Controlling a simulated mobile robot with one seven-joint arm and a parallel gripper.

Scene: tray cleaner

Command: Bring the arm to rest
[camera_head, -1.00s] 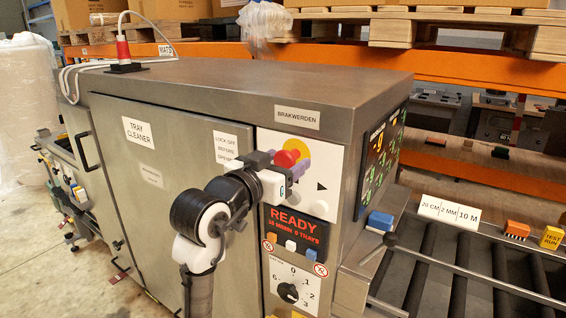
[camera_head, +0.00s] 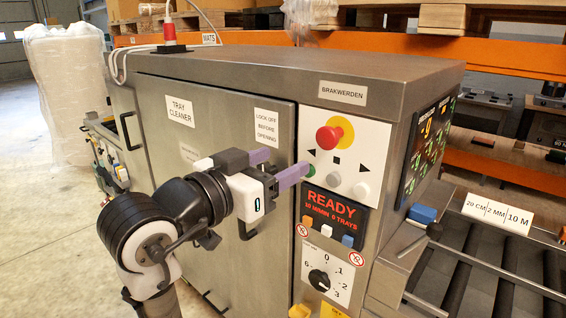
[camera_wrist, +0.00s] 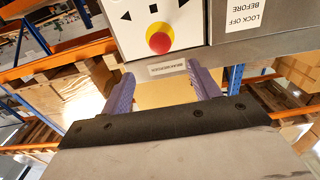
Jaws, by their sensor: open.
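My gripper (camera_head: 276,166) is open and empty in front of the tray cleaner's front panel, with its purple fingers pointing right. The white control panel (camera_head: 372,140) is beside the fingertips, with a red mushroom button (camera_head: 326,139) on a yellow disc above them. A green button (camera_head: 309,170) shows close to one fingertip; I cannot tell whether they touch. In the wrist view my fingers (camera_wrist: 163,90) stand apart with nothing between them, and the red button (camera_wrist: 159,42) shows beyond them, upside down. My arm is bent at the lower left in the head view.
The tray cleaner door (camera_head: 215,115) with its handle is behind my arm. A READY display (camera_head: 333,211) and a rotary dial (camera_head: 319,280) are below the panel. A roller conveyor (camera_head: 500,260) is at the right. Open floor (camera_head: 40,220) lies at the left.

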